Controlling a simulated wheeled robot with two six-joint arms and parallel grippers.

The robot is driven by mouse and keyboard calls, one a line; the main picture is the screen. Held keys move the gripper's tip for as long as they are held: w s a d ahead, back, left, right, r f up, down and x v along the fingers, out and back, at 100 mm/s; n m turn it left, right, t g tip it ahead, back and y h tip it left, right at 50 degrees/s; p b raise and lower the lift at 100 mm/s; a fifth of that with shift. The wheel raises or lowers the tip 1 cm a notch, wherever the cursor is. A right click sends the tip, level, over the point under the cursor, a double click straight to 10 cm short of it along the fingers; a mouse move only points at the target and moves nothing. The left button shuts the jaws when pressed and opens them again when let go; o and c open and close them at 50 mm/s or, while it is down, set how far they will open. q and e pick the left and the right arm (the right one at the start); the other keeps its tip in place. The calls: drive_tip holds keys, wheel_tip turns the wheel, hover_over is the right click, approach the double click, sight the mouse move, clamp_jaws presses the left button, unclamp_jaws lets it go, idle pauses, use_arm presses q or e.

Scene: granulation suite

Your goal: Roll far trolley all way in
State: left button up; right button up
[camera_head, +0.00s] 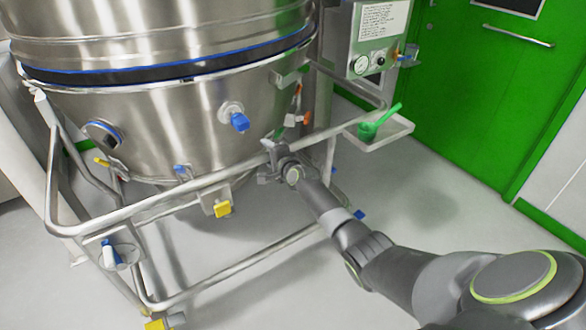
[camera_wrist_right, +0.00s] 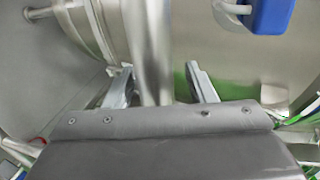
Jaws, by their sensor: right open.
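The trolley is a tubular steel frame (camera_head: 105,218) carrying a large round steel vessel (camera_head: 165,120) with blue-edged seal bands. It fills the left and middle of the head view. My right gripper (camera_head: 273,148) is at the right part of the trolley's front rail, in front of the vessel. In the right wrist view its two fingers (camera_wrist_right: 160,86) stand apart, one on each side of a steel tube (camera_wrist_right: 155,50). I cannot tell whether they touch the tube. My left gripper is not in view.
A control box (camera_head: 377,40) with a gauge is at the upper right. A small tray (camera_head: 385,134) holds a green scoop (camera_head: 378,122). A green door (camera_head: 480,90) stands behind. Yellow-pedalled castors (camera_head: 160,323) are low on the frame. Grey floor (camera_head: 430,190) is clear to the right.

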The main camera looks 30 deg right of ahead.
use_arm(q)
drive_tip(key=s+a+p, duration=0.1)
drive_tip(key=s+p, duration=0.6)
drive_tip(key=p, duration=0.1)
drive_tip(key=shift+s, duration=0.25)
use_arm(e)
drive_tip(key=v, duration=1.4)
drive_tip(key=shift+s, duration=0.35)
drive_tip(key=shift+r, duration=0.15)
